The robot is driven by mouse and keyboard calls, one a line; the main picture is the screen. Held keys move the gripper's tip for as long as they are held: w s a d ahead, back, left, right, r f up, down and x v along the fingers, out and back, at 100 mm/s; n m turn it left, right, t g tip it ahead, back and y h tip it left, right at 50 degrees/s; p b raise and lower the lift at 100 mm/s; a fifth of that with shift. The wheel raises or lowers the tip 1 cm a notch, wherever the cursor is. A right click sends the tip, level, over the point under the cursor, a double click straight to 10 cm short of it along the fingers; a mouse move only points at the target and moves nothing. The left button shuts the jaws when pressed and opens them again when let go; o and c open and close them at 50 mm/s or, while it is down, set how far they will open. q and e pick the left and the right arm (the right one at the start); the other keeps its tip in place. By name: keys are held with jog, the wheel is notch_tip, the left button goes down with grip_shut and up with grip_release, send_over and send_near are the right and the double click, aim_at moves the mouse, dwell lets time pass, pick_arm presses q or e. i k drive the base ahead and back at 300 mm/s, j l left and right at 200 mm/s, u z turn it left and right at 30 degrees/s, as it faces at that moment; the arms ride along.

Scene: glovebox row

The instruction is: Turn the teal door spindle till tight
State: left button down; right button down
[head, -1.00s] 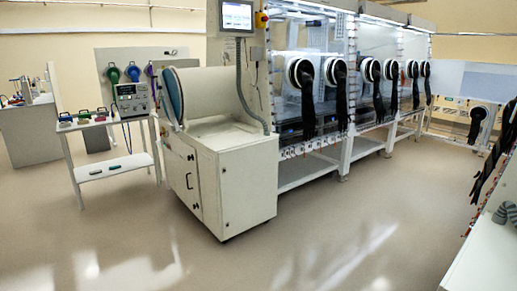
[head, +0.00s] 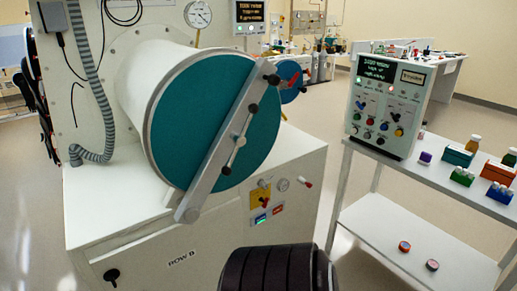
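The large round teal door (head: 190,110) closes the end of a white cylindrical chamber (head: 150,80). A grey clamp bar (head: 213,165) lies diagonally across the door, from upper right to lower left. The door spindle (head: 240,141) is at the middle of the bar. It has a thin metal cross handle with black knobs at its upper and lower ends, tilted close to the bar's direction. How tight it is cannot be seen. Neither gripper's fingers are in view, and nothing touches the spindle.
The chamber sits on a white cabinet (head: 200,235) marked ROW B. A smaller blue door (head: 290,85) shows behind the teal one. At right, a white table (head: 400,185) holds a control box (head: 388,105) and small coloured items. A black ribbed thing (head: 278,270) fills the bottom middle.

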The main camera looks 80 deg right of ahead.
aim_at(239, 140)
jog(key=z, duration=2.35)
jog(key=j+z, duration=0.3)
jog(key=j, duration=0.2)
